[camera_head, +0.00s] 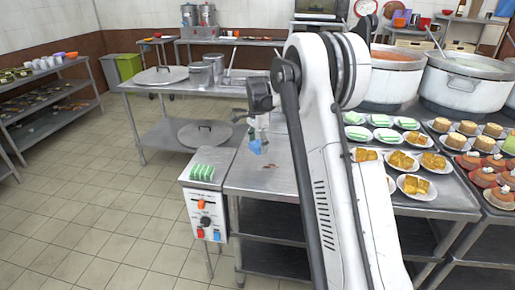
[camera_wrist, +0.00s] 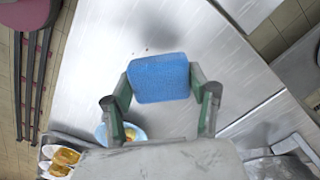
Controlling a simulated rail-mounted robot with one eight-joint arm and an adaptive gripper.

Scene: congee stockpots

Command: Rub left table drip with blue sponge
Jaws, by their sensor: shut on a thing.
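My gripper (camera_head: 257,138) is shut on the blue sponge (camera_head: 256,147) and holds it above the steel table (camera_head: 255,182), left of the arm. The wrist view shows the sponge (camera_wrist: 160,78) squeezed between the two green-grey fingers (camera_wrist: 158,84). A small brownish drip mark (camera_head: 270,166) lies on the table, slightly right of and nearer than the sponge in the head view. Small dark specks (camera_wrist: 147,48) show on the steel beyond the sponge in the wrist view. The sponge appears apart from the table, but its exact height is unclear.
A control box (camera_head: 203,206) with green items on top stands at the table's left end. Plates of yellow cakes (camera_head: 402,160) and large stockpots (camera_head: 466,84) stand right of my arm. A bluish dish (camera_wrist: 131,134) is partly hidden behind my gripper. Steel around the drip is clear.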

